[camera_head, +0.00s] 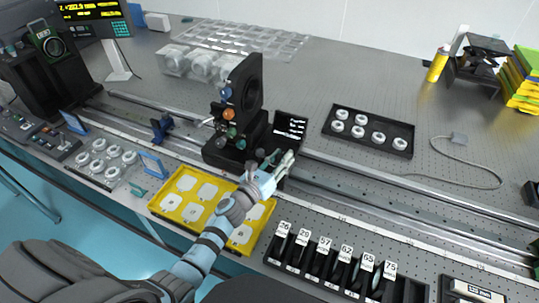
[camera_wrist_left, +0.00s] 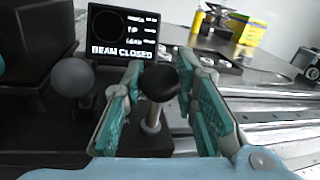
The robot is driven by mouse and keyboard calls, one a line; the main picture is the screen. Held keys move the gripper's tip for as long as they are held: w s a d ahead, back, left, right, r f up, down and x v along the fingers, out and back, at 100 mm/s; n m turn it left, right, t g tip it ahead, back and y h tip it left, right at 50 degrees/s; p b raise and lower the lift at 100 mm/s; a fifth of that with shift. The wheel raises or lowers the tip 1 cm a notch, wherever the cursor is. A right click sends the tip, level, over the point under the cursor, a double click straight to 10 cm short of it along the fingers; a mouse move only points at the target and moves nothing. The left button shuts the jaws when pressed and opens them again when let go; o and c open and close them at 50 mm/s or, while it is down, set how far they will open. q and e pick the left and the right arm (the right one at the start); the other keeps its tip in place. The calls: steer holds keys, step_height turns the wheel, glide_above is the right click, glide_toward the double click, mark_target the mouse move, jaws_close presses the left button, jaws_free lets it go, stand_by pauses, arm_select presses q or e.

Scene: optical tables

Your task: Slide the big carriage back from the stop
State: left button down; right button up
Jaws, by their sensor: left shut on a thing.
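The big black carriage (camera_head: 235,147) stands on the long rail (camera_head: 330,175) and carries a tall black mount with a round opening and coloured knobs (camera_head: 228,112). A small dark screen (camera_head: 290,126) stands at its right; in the left wrist view the screen (camera_wrist_left: 125,32) reads "BEAM CLOSED". My left gripper (camera_head: 275,167) is at the carriage's front right. In the left wrist view, its teal-padded fingers (camera_wrist_left: 161,98) are shut on a round black knob (camera_wrist_left: 159,82) on a pale post. A grey ball knob (camera_wrist_left: 72,77) is left of the fingers. I cannot tell which part is the stop.
A blue clamp-like piece (camera_head: 162,128) sits on the rail to the left. A yellow tray (camera_head: 168,201) lies in front of the carriage, below my forearm. A numbered black rack (camera_head: 330,268) stands front right. The rail right of the carriage looks clear for a long stretch.

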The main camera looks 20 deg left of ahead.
arm_select(q)
steer(key=shift+d, duration=0.55)
steer(key=c, duration=1.7)
jaws_free()
steer(key=o, duration=0.4)
steer(key=shift+a, duration=0.35)
arm_select(e)
steer(key=shift+d, duration=0.25)
arm_select(q)
steer(key=shift+s+d, duration=0.1)
steer(key=s, duration=0.4)
steer(key=s+a, duration=0.1)
steer(key=s, duration=0.2)
steer(key=s+a, duration=0.1)
steer(key=s, duration=0.3)
steer(key=shift+s, duration=0.35)
steer(key=shift+a, duration=0.1)
